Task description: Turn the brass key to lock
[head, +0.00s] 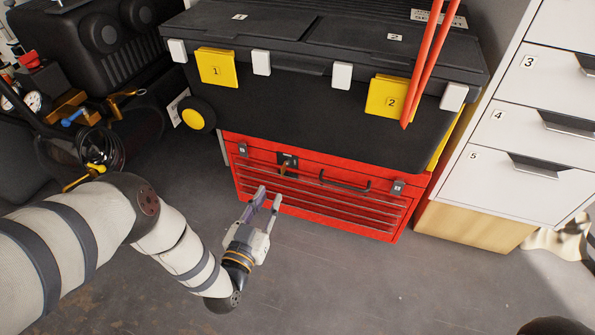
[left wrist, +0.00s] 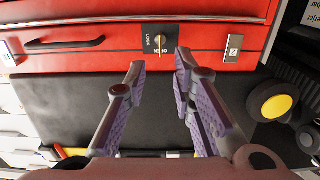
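The brass key (head: 284,169) sits in a dark lock plate (head: 290,159) on the front of the red toolbox (head: 312,166). In the left wrist view the key (left wrist: 160,43) stands upright in the picture, with the plate's LOCK marking (left wrist: 148,42) beside it and the upside-down OPEN marking (left wrist: 161,50) at its lower end. My left gripper (head: 268,196) is open and empty, in front of the toolbox and short of the key. In the left wrist view its two fingertips (left wrist: 160,68) lie either side of the key's line, apart from it. My right gripper is not in view.
A black chest (head: 310,100) with yellow latches overhangs the red toolbox. Red handles (head: 428,70) lean in front of it. White drawers (head: 525,150) stand at the right, and dark tools and gear (head: 90,110) lie at the left. The grey floor (head: 350,270) in front is clear.

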